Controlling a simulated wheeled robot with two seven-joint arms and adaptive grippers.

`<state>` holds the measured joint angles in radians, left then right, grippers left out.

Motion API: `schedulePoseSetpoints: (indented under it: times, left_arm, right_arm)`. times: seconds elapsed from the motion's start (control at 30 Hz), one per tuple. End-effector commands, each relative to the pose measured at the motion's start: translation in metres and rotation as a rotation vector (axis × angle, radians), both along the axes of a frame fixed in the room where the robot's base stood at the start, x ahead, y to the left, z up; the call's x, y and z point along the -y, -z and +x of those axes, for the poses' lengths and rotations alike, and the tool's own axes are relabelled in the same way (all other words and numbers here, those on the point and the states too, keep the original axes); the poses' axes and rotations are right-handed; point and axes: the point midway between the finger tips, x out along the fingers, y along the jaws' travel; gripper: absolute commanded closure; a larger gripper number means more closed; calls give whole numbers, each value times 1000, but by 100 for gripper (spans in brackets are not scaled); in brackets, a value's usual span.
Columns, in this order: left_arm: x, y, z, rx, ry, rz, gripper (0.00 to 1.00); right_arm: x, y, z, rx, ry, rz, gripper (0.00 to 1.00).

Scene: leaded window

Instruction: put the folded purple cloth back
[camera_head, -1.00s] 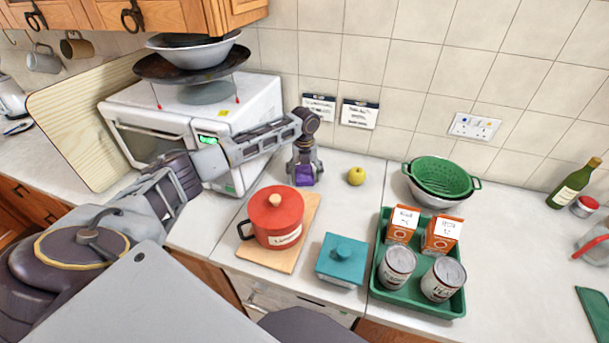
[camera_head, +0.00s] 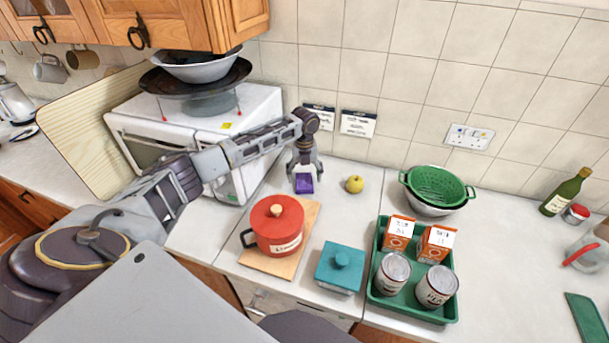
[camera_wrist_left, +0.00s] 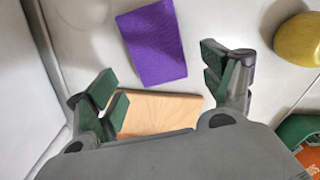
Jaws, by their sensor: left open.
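The folded purple cloth (camera_head: 304,187) lies flat on the counter near the back wall, between the white oven and a yellow fruit. It also shows in the left wrist view (camera_wrist_left: 152,43) as a purple rectangle, clear of both fingers. My left gripper (camera_head: 304,172) is open and empty, pointing down just above the cloth. In the left wrist view its two green-padded fingertips (camera_wrist_left: 160,82) stand apart, with bare counter and part of a wooden board showing between them. My right gripper is not in view.
The yellow fruit (camera_head: 354,184) sits close right of the cloth. A red pot (camera_head: 275,232) on a wooden board (camera_head: 312,215) and a teal box (camera_head: 340,268) stand in front. The white oven (camera_head: 265,110) is left; a green tray (camera_head: 412,308) with cans and cartons is right.

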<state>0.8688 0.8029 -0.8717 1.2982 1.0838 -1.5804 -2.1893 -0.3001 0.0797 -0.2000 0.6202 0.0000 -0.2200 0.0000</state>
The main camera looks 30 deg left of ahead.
Motion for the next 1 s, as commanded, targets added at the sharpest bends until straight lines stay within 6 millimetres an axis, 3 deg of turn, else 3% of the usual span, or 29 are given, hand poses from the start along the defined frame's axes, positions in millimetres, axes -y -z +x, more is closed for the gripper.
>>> schedulePoseSetpoints:
  times: [0.47,0.7,1.0]
  left_arm:
    - [0,-35,0,0,0,0,18]
    - [0,-64,1,1,1,0,18]
    - [0,-80,0,0,0,0,18]
  right_arm:
    - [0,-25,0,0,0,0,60]
    - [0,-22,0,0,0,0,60]
    - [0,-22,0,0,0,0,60]
